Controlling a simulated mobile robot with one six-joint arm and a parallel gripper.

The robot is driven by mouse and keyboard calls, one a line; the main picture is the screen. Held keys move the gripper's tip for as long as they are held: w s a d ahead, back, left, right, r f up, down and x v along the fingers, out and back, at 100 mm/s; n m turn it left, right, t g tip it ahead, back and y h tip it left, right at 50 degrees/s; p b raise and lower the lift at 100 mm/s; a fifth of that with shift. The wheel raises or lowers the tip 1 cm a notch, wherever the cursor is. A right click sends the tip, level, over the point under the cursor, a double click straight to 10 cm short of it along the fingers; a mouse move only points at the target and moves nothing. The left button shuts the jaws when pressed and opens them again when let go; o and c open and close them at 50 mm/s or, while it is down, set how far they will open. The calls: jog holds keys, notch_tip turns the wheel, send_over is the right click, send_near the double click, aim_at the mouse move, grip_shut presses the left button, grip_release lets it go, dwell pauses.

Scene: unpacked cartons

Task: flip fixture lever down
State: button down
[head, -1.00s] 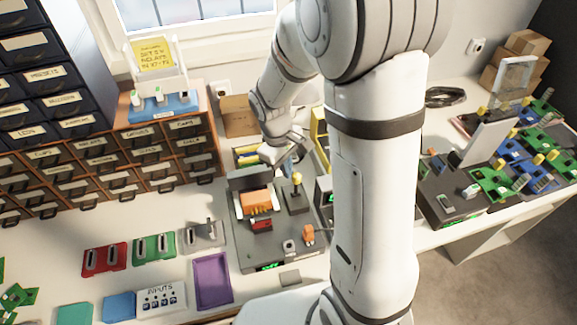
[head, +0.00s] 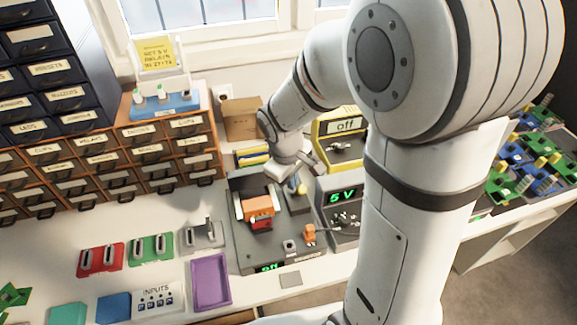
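The fixture (head: 248,263) is a dark grey box on the bench, with an orange block (head: 258,206) set between white pieces on its top. Its small display reads "off". The lever (head: 301,189) stands on the right part of the fixture; only a little of its yellow knob shows below my gripper. My gripper (head: 293,179) is right at the lever, coming from above and behind. It covers most of the lever, so I cannot tell whether they touch, how far the lever tilts, or whether the fingers are open.
A power supply (head: 343,194) reading "5 V" stands close on the right, with a yellow meter (head: 336,127) behind it. A cardboard box (head: 240,119) is at the back. A purple tray (head: 211,281) and red and green blocks (head: 101,258) lie at front left.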

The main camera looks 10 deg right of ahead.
jog(key=shift+s+f, duration=0.2)
jog(key=shift+s, duration=0.1)
jog(key=shift+w+f, duration=0.1)
jog(key=shift+w+a+r+p, duration=0.65)
jog(key=shift+w+a+r, duration=0.6)
jog(key=shift+w, duration=0.7)
jog(key=s+a+r, duration=0.1)
jog(key=s+r, duration=0.2)
jog(key=r, duration=0.5)
jog(key=shift+r, duration=0.2)
jog(key=s+d+m, duration=0.3)
jog(key=s+m, duration=0.1)
jog(key=s, duration=0.2)
jog(key=s+d+r+m+t+y, duration=0.1)
jog(key=s+d+m, duration=0.2)
jog(key=s, duration=0.4)
jog(key=shift+d+r+m+t+y, duration=0.15)
jog(key=shift+d+m+t+y, duration=0.2)
jog(key=shift+d, duration=0.45)
